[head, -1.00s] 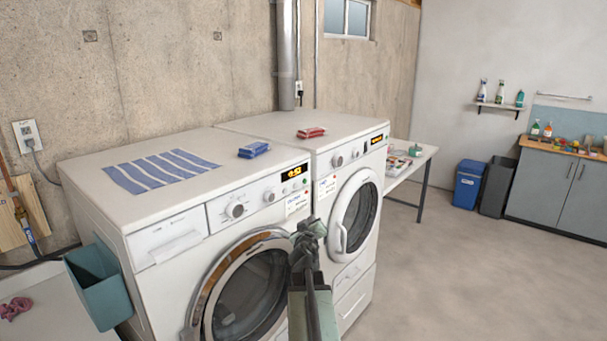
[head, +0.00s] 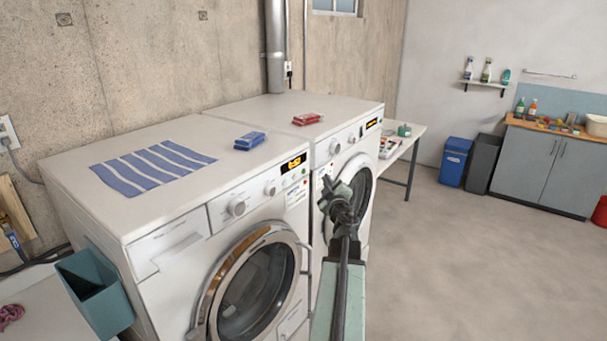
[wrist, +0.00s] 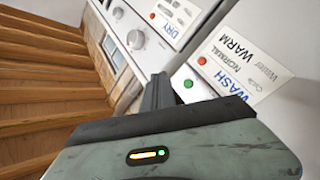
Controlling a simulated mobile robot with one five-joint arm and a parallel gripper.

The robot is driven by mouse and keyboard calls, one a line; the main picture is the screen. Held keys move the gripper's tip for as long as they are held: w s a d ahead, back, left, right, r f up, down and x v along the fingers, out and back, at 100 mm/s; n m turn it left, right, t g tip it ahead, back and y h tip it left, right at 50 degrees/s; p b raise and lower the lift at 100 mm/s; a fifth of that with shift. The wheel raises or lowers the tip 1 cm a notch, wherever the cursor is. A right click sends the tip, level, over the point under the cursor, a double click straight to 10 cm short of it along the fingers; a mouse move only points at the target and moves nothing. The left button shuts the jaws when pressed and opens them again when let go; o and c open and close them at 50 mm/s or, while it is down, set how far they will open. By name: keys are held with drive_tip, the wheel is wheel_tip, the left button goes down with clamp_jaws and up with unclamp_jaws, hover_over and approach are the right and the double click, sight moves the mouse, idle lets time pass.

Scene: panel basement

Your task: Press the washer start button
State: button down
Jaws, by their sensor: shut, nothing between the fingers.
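Two white front-loading machines stand side by side. The left machine (head: 165,235) has a drawer, a round knob, an orange display (head: 293,163) and a small label (head: 297,193). The right machine (head: 345,150) has its own label. Neither label is readable in the head view. In the wrist view, a WASH label (wrist: 237,60) sits by a green button (wrist: 188,83) and a red button (wrist: 202,60). A DRY label (wrist: 172,22) is on a panel farther up. My gripper (head: 340,192) is shut and empty, in front of the right machine; its tips (wrist: 160,88) show near the green button, contact unclear.
A striped cloth (head: 153,163), a blue bundle (head: 249,140) and a red bundle (head: 307,119) lie on the machines. A teal bin (head: 97,292) hangs at the left side. A table (head: 415,135) stands behind right.

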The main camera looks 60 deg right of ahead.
sight(304, 172)
drive_tip(key=w, duration=0.6)
drive_tip(key=shift+w, duration=0.15)
idle(1.8)
drive_tip(key=shift+w, duration=0.4)
